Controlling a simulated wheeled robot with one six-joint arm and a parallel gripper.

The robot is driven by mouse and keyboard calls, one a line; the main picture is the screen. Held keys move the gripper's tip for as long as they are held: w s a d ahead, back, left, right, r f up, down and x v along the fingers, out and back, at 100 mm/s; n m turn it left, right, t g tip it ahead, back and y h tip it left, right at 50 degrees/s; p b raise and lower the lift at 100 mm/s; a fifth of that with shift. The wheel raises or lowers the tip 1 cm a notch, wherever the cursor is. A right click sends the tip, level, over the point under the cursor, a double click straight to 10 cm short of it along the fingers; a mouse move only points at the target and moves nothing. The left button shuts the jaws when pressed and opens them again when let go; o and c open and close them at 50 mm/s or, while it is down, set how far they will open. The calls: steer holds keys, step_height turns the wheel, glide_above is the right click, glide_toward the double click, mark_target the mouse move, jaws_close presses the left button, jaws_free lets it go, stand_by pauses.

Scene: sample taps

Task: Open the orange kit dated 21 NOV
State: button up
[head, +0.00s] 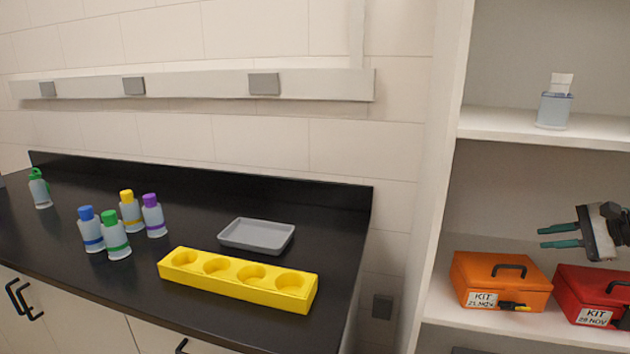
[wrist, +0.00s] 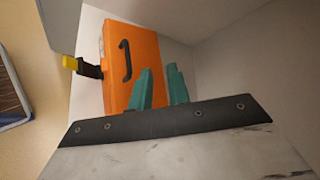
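The orange kit (head: 500,284) stands on the lower shelf at the right of the head view, its lid down. Its white label (head: 482,299) reads KIT 21 NOV.
A red kit (head: 590,295) labelled 28 NOV stands close to the right of the orange one. The shelf's side panel (head: 435,170) is to the left. A clear container (head: 554,108) sits on the upper shelf. The black counter (head: 130,280) holds several bottles, a yellow rack (head: 235,285) and a grey tray (head: 258,236).

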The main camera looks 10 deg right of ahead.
steer(key=s+a+r+n+g+h, duration=0.1)
steer(key=s+a+n, duration=0.4)
steer(key=a, duration=0.6)
steer(key=s+a+r+n+g+h, duration=0.1)
steer(key=s+a+n+g+h, duration=0.3)
steer(key=s+a, duration=0.5)
steer(key=s+a+r+n+g+h, duration=0.1)
steer(key=s+a+n, duration=0.6)
steer(key=a, duration=0.7)
steer(key=shift+s+r+n+g+h, duration=0.3)
steer(key=shift+n+g+h, duration=0.35)
steer(key=shift+g, duration=0.55)
steer(key=shift+a, duration=0.3)
jaws_close()
